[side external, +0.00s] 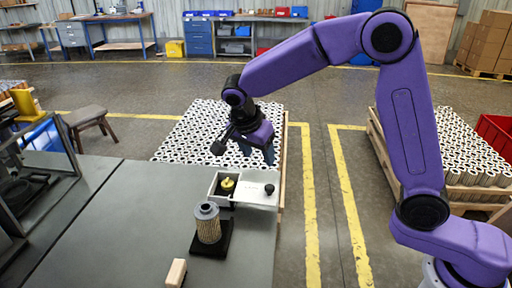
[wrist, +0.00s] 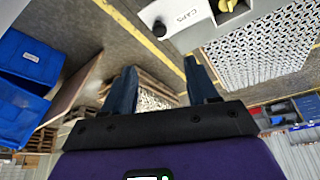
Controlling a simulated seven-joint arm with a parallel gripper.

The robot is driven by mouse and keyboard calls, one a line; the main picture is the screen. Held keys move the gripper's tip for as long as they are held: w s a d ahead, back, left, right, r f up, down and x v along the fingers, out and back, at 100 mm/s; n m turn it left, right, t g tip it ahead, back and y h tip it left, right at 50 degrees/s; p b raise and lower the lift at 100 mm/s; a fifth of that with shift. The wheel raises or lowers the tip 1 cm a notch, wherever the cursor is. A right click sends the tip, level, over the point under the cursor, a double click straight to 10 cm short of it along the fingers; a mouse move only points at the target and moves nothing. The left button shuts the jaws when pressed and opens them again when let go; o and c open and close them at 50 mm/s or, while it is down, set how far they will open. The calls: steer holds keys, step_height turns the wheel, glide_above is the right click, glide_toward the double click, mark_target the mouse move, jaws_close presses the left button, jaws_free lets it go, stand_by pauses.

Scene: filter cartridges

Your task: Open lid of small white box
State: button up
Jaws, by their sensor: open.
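The small white box (side external: 211,190) stands at the far right end of the grey table, and its open left part shows a yellow piece (side external: 227,185) inside. Its white lid (side external: 250,187) covers the right part and bears a black knob (side external: 269,189). In the wrist view the lid (wrist: 187,22), lettered "CAPS", shows at the top edge with its knob (wrist: 159,29); the box is cut off there. My gripper (side external: 259,153) is above and behind the box, apart from it. In the wrist view my gripper (wrist: 161,88) is open with nothing between its fingers.
A filter cartridge (side external: 208,224) stands upright on a black base (side external: 211,246) in front of the box. A pale block (side external: 176,273) lies near the front. A crate of many cartridges (side external: 190,132) stands beyond the table. The table's left part (side external: 100,235) is clear.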

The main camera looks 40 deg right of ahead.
steer(key=shift+v, duration=0.95)
steer(key=s+d+f+n+y, duration=0.1)
steer(key=s+d+n, duration=0.4)
steer(key=s+n, duration=0.8)
steer(key=s+d+f+n+g+y, duration=0.1)
steer(key=s+d+n+y, duration=0.2)
steer(key=s+n, duration=1)
steer(key=s+d, duration=0.1)
steer(key=s, duration=0.4)
steer(key=shift+d+n+y, duration=0.3)
steer(key=shift+d+n, duration=0.1)
steer(key=shift+f, duration=0.1)
